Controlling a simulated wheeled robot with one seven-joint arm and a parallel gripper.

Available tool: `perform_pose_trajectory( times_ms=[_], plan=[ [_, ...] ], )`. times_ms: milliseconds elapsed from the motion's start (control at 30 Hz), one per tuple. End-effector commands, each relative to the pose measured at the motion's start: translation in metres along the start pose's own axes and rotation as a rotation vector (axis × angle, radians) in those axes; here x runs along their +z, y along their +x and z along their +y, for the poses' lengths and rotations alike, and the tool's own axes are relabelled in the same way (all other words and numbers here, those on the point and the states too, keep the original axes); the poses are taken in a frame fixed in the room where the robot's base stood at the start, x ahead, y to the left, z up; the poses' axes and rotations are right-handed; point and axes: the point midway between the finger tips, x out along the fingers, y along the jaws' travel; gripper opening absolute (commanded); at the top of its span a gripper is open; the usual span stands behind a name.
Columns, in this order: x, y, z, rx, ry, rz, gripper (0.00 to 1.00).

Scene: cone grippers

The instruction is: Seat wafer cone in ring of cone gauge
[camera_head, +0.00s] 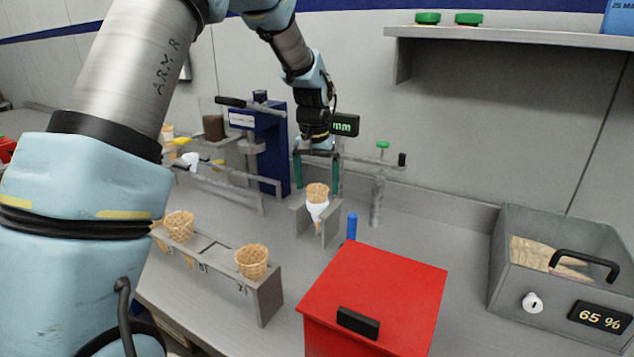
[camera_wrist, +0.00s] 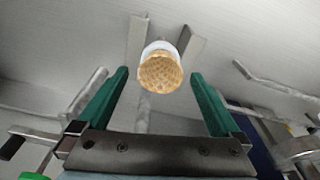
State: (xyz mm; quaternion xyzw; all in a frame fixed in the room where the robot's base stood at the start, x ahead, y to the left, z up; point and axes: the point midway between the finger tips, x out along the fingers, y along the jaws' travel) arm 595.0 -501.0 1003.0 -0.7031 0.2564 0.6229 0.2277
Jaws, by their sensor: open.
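A tan wafer cone (camera_head: 318,190) stands upright, mouth up, with a white sleeve or ring (camera_head: 317,210) around it, between the plates of a small grey stand (camera_head: 330,226). Its tip shows below. My gripper (camera_head: 317,188) points down over it, teal fingers open on either side with gaps. In the wrist view the cone's mouth (camera_wrist: 160,72) lies between the open fingers of my gripper (camera_wrist: 159,76), touching neither. A dark display reading "mm" (camera_head: 345,124) is behind the gripper; I cannot tell surely which parts form the gauge.
A grey rack (camera_head: 264,292) at front left holds several cones (camera_head: 252,261), with an empty slot in its top. A red box (camera_head: 375,290) stands in front. A blue pin (camera_head: 351,226) and a metal post (camera_head: 377,200) stand right of the stand. A grey bin (camera_head: 510,270) is at right.

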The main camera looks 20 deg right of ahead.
Motion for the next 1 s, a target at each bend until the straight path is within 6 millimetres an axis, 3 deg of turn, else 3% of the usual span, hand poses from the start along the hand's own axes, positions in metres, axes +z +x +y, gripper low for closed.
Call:
perform_pose_trajectory(
  times_ms=[167, 633, 800, 1000],
  plan=[
    [-0.001, -0.008, 0.0, 0.0, 0.0, 0.004, 1.0],
    [-0.001, -0.091, 0.0, 0.0, 0.0, 0.004, 1.0],
    [0.0, -0.106, 0.0, 0.0, 0.0, 0.001, 1.0],
    [0.0, -0.108, 0.0, 0.0, 0.0, 0.0, 1.0]
  ],
)
